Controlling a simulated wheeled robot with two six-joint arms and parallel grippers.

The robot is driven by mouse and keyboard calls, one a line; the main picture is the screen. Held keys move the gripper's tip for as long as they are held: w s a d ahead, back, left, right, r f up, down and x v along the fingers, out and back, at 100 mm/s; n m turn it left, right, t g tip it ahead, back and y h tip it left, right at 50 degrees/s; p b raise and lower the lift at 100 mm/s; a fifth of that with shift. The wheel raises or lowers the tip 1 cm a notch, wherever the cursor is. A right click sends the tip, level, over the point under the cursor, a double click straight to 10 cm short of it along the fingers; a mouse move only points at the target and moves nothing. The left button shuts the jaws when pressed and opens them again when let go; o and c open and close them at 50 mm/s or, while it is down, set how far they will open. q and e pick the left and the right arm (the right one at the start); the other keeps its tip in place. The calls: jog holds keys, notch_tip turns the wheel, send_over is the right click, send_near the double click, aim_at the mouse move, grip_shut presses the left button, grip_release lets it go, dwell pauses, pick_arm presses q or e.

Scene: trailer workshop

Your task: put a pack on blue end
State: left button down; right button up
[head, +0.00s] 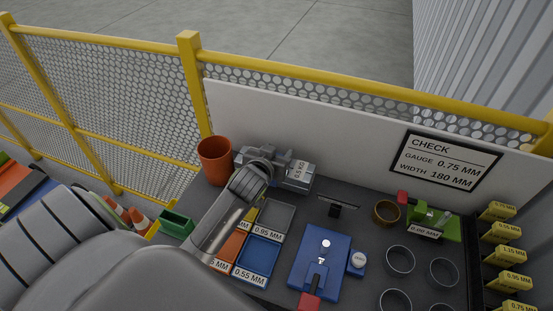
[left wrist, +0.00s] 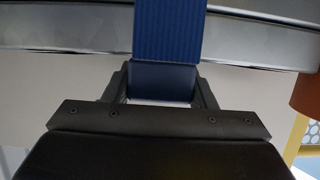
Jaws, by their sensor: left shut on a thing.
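My left gripper is mostly hidden behind its own wrist in the head view, over the back left of the bench. In the left wrist view the left gripper (left wrist: 162,85) is shut on a blue ribbed piece (left wrist: 168,35). Grey metal bars (left wrist: 65,38) run crosswise behind that piece; I cannot tell whether they are joined to it. A grey metal pack (head: 298,180) labelled 65 KG shows right beside my left wrist. A blue tray (head: 258,254) labelled 0.55 MM lies on the bench in front. My right gripper is not in view.
An orange-brown pot (head: 214,160) stands close left of my wrist. A grey tray (head: 276,217) labelled 0.95 MM and an orange tray (head: 230,246) lie nearby. A blue plate fixture (head: 318,265), several rings and a green device (head: 433,220) fill the right. A white board (head: 330,133) backs the bench.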

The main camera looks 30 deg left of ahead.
pick_arm(q)
jog(key=shift+f, duration=1.4)
jog(key=shift+f, duration=0.15)
jog(key=c, duration=0.6)
grip_release()
